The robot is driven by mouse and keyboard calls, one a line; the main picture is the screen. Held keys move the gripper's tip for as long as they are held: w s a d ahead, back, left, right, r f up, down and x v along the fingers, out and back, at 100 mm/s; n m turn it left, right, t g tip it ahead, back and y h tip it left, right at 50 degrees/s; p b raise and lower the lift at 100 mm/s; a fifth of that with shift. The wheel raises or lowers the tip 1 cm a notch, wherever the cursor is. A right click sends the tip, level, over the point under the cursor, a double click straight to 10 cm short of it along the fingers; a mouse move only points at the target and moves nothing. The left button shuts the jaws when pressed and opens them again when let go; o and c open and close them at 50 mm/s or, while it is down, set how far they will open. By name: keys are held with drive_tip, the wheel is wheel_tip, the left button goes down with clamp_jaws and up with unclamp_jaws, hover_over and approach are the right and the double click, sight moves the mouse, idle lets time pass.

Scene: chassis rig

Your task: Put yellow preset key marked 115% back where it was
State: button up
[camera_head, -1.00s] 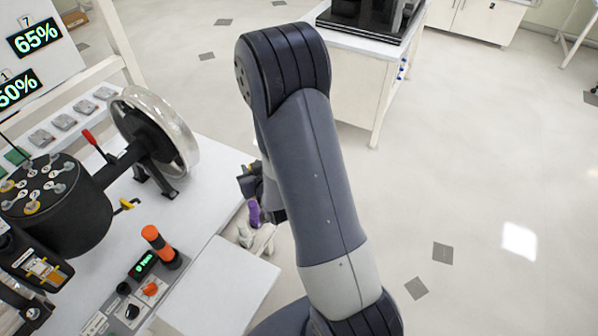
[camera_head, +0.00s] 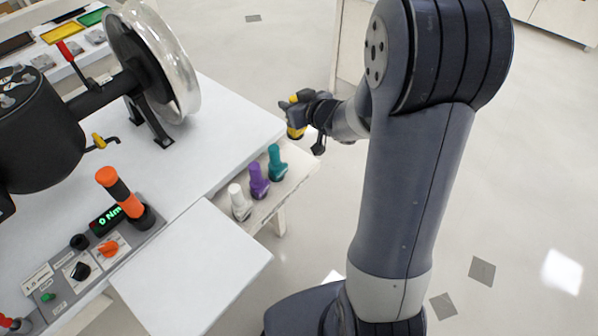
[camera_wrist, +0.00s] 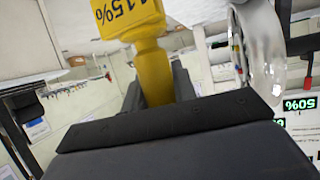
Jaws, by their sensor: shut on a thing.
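In the head view, parts of the yellow key (camera_head: 295,132) show above and below the dark fingers. My gripper holds it near the far right corner of the white table, close to the far end of a narrow side shelf (camera_head: 304,170). On that shelf a white key (camera_head: 239,205), a purple key (camera_head: 258,184) and a teal key (camera_head: 276,165) stand in a row. The fingers hide the yellow key's middle.
A black drum with a shaft and a clear-rimmed wheel (camera_head: 160,70) stands on the white table (camera_head: 220,130). An orange-handled tool (camera_head: 120,192) stands on a control panel reading "0 Nm". A white flap (camera_head: 195,270) lies nearer me. Floor to the right is open.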

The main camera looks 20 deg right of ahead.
sight(302, 136)
drive_tip(key=shift+w+d+f+b, duration=0.1)
drive_tip(key=shift+d+f+b, duration=0.3)
drive_tip(key=shift+f+b, duration=0.2)
drive_tip(key=shift+d+f, duration=0.1)
drive_tip(key=shift+f, duration=0.15)
wheel_tip(302, 136, down, 9)
drive_tip(key=b, duration=0.4)
drive_tip(key=shift+f, duration=0.15)
drive_tip(key=shift+f+b, duration=0.25)
drive_tip(key=shift+b, duration=0.05)
drive_tip(key=o, duration=0.9)
drive_tip(key=shift+r, duration=0.1)
